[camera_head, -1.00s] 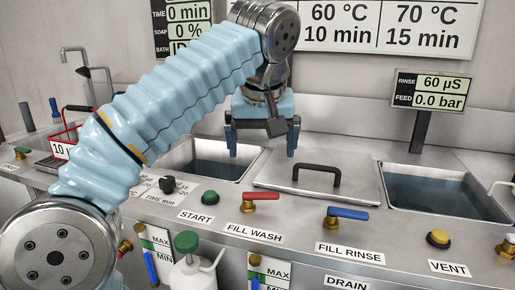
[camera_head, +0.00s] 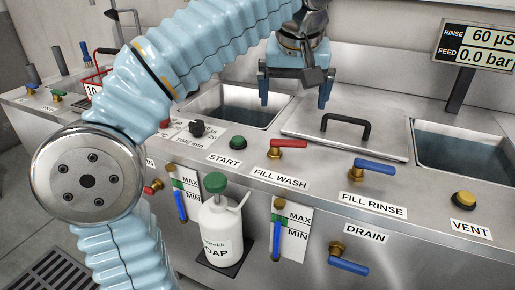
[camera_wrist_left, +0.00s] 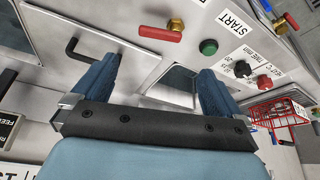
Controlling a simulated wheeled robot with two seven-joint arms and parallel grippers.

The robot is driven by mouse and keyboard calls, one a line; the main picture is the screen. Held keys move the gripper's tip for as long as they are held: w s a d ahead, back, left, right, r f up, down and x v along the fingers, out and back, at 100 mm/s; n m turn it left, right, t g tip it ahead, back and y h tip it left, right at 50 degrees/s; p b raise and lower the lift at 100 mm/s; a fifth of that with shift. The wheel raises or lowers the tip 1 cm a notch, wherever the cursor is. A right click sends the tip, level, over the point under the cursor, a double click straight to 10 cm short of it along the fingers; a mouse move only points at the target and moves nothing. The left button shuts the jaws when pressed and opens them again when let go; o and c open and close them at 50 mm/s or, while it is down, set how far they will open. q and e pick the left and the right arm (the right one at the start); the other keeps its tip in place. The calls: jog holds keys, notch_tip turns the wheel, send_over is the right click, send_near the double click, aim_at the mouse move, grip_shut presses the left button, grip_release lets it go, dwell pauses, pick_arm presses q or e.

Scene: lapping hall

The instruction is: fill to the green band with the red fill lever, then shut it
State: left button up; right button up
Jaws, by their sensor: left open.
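The red fill lever (camera_head: 288,143), labelled FILL WASH, lies crosswise on its brass valve at the panel's front edge. It also shows in the wrist view (camera_wrist_left: 160,34). Two white MAX/MIN gauges on the front face have green bands: the left gauge (camera_head: 190,184) and the right gauge (camera_head: 296,228). Each has an upright blue bar below the band; exact levels are too small to read. My left gripper (camera_head: 294,101) is open and empty, above the left basin and the lid's edge, behind and apart from the red lever. My right gripper is not in view.
A blue FILL RINSE lever (camera_head: 374,166) sits right of the red one, a blue DRAIN lever (camera_head: 349,266) below. A black-handled lid (camera_head: 310,137) lies between the left basin (camera_head: 225,103) and the right basin (camera_head: 462,152). A soap bottle (camera_head: 221,236) stands in front.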

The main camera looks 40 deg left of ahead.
aim_at(289, 141)
pick_arm(q)
jog(key=b+x, duration=0.2)
jog(key=x, duration=1.1)
jog(key=shift+s, duration=0.1)
